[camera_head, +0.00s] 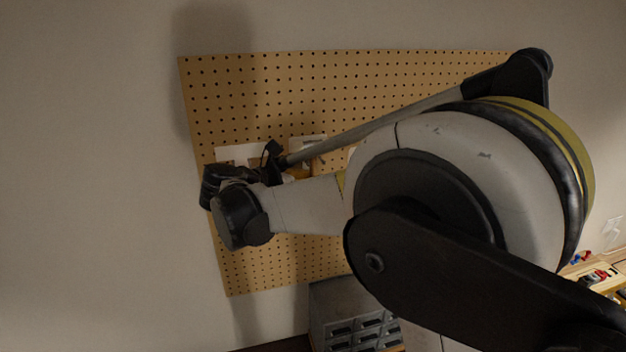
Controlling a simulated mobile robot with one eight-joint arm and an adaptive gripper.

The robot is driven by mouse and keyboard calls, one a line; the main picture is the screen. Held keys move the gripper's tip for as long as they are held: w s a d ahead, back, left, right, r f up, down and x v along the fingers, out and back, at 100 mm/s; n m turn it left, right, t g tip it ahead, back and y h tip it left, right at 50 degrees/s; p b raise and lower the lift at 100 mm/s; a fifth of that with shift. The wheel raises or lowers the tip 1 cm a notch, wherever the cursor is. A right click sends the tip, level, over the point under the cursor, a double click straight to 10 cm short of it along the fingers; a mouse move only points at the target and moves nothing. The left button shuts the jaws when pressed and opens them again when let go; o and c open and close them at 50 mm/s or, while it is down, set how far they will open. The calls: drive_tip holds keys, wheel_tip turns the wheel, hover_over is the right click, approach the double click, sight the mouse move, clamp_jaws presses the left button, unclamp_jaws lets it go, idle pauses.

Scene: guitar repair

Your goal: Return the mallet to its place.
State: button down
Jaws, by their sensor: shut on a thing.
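My gripper (271,158) is seen small and partly hidden, dark against the pegboard (330,85), beyond my wrist. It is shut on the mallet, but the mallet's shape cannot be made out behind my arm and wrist. A small tan-orange patch shows just right of the gripper; I cannot tell whether it is part of the mallet. White pieces (232,153) show on the pegboard behind the gripper. I cannot see clearly where the mallet's place is, nor whether anything touches the board.
A grey small-parts drawer cabinet (345,325) stands below the pegboard. A wooden surface with small tools (597,277) is at the far right edge. The wall left of the board is bare. My arm hides much of the board's right and lower part.

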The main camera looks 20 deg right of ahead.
drive_tip(key=shift+f+b, duration=0.45)
drive_tip(key=c, duration=1.4)
unclamp_jaws()
drive_tip(key=shift+a, duration=0.1)
drive_tip(key=v, duration=1.2)
